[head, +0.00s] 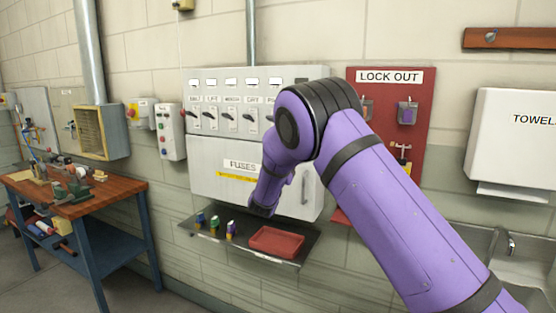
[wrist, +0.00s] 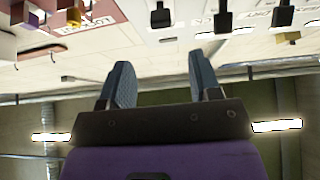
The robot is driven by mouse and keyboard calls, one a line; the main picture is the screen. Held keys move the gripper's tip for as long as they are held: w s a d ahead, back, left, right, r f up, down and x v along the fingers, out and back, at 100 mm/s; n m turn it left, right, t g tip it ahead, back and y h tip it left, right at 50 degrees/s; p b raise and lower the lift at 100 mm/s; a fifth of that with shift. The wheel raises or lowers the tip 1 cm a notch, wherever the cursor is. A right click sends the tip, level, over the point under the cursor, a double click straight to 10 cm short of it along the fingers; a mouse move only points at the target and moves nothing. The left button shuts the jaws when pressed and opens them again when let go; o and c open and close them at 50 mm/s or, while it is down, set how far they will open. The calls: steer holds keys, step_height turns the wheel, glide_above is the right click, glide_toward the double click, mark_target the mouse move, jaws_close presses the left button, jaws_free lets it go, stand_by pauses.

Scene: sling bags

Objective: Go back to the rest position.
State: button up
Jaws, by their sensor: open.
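My gripper (wrist: 159,62) shows in the wrist view with its two dark fingers spread apart and nothing between them. In the head view my purple arm reaches in from the lower right and bends down in front of the fuse panel (head: 212,165). The gripper's fingers cannot be made out there. The wrist view looks upside down, with dark switch handles (wrist: 222,20) along its top edge, apart from the fingers.
Below the panel, a dark shelf (head: 262,257) carries a red tray (head: 276,241) and several small coloured items. A red lock-out board (head: 414,111) hangs behind my arm. A workbench (head: 112,192) stands at left; a towel dispenser (head: 520,130) and sink are at right.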

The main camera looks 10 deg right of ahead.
steer(key=s+d+r+m+g, duration=0.1)
steer(key=s+d+r+g, duration=0.3)
steer(key=s+d+g, duration=0.55)
steer(key=s+d+r+m+g, duration=0.1)
steer(key=s+d+r+g, duration=0.5)
steer(key=s+d, duration=0.65)
steer(key=s+a+f+n+y, duration=0.1)
steer(key=s+a+n+y, duration=0.2)
steer(key=s, duration=0.7)
steer(key=s+a+f+n+y, duration=0.2)
steer(key=s+y, duration=0.4)
steer(key=s, duration=0.5)
steer(key=s+a+f+n+y, duration=0.2)
steer(key=s+a+n+y, duration=0.2)
steer(key=s, duration=0.7)
steer(key=shift+s+a+t+y, duration=0.25)
steer(key=shift+t+y, duration=0.2)
steer(key=shift+y, duration=0.35)
steer(key=shift+w+f, duration=0.1)
